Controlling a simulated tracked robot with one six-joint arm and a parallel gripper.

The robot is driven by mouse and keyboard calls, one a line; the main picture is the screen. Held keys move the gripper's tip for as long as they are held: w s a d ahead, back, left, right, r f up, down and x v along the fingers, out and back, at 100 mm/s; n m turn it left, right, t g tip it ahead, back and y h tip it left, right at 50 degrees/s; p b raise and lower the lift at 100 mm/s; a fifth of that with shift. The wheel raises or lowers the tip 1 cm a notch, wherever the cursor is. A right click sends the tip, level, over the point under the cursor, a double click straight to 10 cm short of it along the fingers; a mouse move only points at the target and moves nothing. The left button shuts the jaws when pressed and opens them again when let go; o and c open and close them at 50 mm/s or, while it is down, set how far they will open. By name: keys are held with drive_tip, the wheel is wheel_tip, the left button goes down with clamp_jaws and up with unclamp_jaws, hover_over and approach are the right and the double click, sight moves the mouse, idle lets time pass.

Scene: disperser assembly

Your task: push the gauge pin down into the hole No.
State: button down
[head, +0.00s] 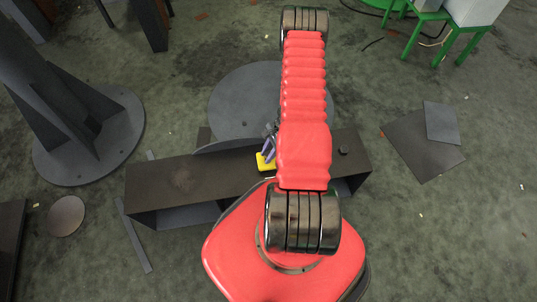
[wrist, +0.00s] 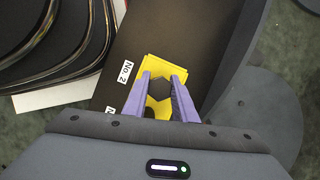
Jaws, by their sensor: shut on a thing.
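My gripper (wrist: 163,80) has two purple fingers. They are shut on a yellow piece (wrist: 165,64), which I take to be the gauge pin. The piece has a squarish outline, and a dark hexagonal patch shows between the fingertips. The piece is over the dark top of a long box-shaped beam (wrist: 139,34), beside a white label reading "No. 2" (wrist: 126,72). In the head view my gripper (head: 268,150) and the yellow piece (head: 264,162) are over the beam (head: 215,175). No hole shows beneath the piece, and I cannot tell how deep it sits.
A second label (wrist: 110,110) is mostly hidden. A small dark knob (head: 343,150) stands on the beam's right end. A round plate (head: 235,100) lies behind the beam. A flanged post (head: 85,140) stands left, and flat plates (head: 415,145) lie right. Green stools (head: 430,25) stand at the back.

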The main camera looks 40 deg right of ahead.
drive_tip(key=shift+f, duration=0.6)
drive_tip(key=c, duration=1.4)
unclamp_jaws()
drive_tip(key=shift+o, duration=0.2)
drive_tip(key=v, duration=1.3)
drive_tip(key=shift+s+r, duration=0.2)
drive_tip(key=shift+r, duration=0.15)
